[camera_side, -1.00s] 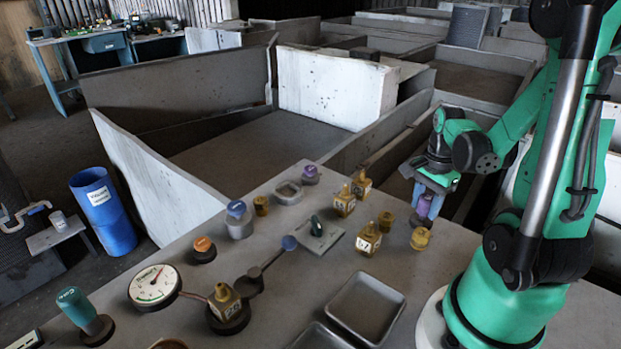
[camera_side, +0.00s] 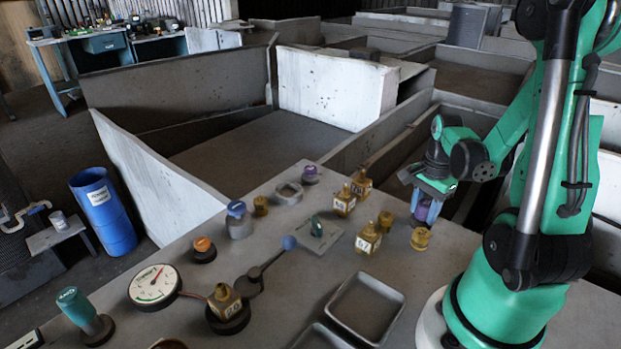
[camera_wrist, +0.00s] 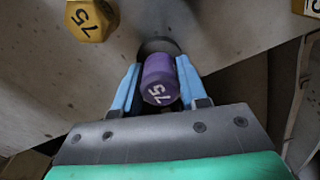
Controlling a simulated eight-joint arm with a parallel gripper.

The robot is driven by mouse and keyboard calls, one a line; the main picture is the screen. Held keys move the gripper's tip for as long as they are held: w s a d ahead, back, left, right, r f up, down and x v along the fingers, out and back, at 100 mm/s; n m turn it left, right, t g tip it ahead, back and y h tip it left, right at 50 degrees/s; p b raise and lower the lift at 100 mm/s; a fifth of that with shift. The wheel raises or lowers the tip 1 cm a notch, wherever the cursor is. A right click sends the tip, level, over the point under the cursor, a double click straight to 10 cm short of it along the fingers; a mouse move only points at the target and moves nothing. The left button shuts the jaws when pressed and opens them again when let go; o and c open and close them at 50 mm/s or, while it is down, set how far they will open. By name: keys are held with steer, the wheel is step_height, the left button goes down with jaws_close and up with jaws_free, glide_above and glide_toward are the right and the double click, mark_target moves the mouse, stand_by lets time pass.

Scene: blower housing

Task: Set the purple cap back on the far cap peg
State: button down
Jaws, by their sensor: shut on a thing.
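The cap (camera_side: 421,212) shows low between the fingers in the side view. A dark round base (camera_wrist: 159,46) lies just beyond the cap in the wrist view, partly hidden by it. In the side view the cap is low over this dark base (camera_side: 420,223). I cannot tell whether they touch.
Another purple cap (camera_side: 310,171) sits at the table's back edge. An empty grey tray (camera_side: 398,309) lies in front. The table edge drops off just behind my gripper.

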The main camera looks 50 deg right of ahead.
steer(key=shift+f, duration=0.2)
steer(key=shift+c, duration=2)
jaws_free()
steer(key=shift+c, duration=0.9)
steer(key=shift+o, duration=0.5)
steer(key=shift+s, duration=0.1)
steer(key=shift+c, duration=0.4)
